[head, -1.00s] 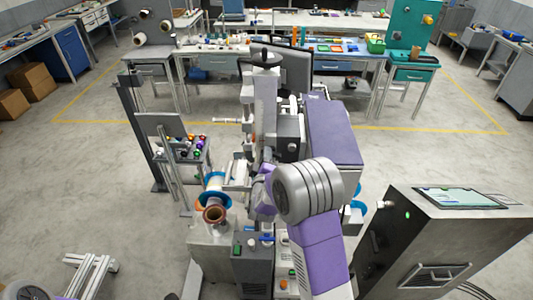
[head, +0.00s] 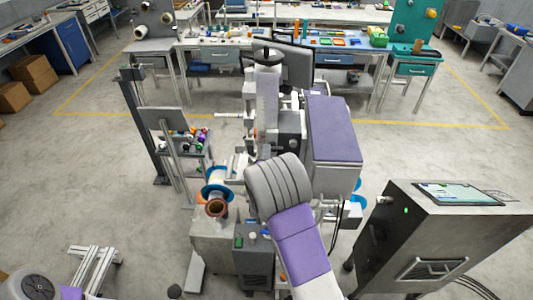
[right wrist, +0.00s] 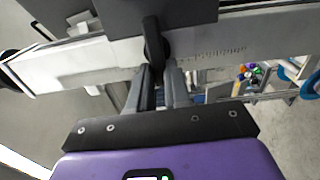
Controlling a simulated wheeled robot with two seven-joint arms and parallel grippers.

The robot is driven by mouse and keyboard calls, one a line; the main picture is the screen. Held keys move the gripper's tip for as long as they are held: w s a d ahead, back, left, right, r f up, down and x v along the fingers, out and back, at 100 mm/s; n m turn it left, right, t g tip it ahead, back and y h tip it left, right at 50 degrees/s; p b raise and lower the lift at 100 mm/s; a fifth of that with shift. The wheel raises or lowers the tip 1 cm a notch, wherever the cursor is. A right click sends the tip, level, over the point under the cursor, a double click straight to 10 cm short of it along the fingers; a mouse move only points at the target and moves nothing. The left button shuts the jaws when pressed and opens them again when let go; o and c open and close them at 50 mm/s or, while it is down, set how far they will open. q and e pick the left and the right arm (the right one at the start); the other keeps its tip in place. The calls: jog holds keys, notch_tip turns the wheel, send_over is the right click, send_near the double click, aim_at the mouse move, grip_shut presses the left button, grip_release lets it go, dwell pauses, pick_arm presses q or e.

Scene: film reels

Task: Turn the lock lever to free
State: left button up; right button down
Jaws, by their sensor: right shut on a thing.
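In the right wrist view, a black lock lever (right wrist: 152,38) points down from a dark round pivot on a pale metal bar with a ruled scale (right wrist: 215,50). My right gripper (right wrist: 158,78) has its two grey fingers close together on either side of the lever's lower end, shut on it. In the head view my right arm reaches over the machine (head: 265,100). Its grey joint hides the gripper and the lever there. My left gripper is not in view; only part of my left arm shows at the bottom left.
A blue-rimmed reel (head: 217,182) with a copper-coloured spool (head: 217,207) sits left of my right arm. A purple-topped housing (head: 333,130) stands close on its right. A metal cabinet with a screen (head: 455,194) is at the right.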

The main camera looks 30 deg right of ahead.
jog(key=c, duration=1.1)
grip_release()
jog(key=shift+a, duration=0.1)
jog(key=b+v, duration=0.1)
jog(key=v, duration=0.6)
jog(key=shift+s, duration=0.25)
